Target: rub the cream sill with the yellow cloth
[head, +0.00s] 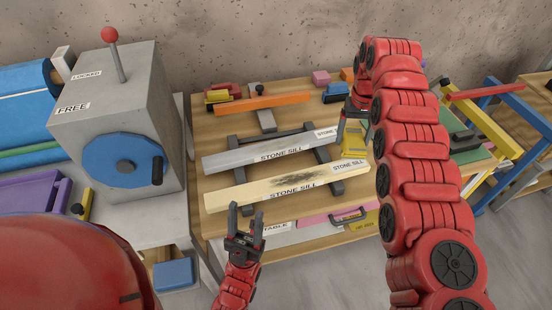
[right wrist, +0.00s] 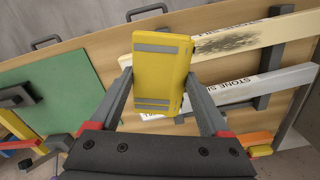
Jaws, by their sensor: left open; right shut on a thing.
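The cream sill (head: 236,198), labelled STONE SILL, lies across dark grey supports on the wooden table, with a dark smudge on its upper face. The sill and smudge also show in the right wrist view (right wrist: 276,30). The yellow cloth (right wrist: 160,68) looks like a flat pad with two grey bands and sits between the right fingers. My right gripper (head: 355,128) is shut on it, right of the sills; the cloth shows below it in the head view (head: 355,146). Its height above the table is unclear. My left gripper (head: 246,212) is open and empty at the cream sill's near side.
A grey sill (head: 225,160) lies behind the cream one, with an orange bar (head: 262,102) further back. A grey box with a blue wheel (head: 122,160) and red-knobbed lever stands left. A green panel (right wrist: 55,95) and a blue-and-yellow frame (head: 505,150) are right.

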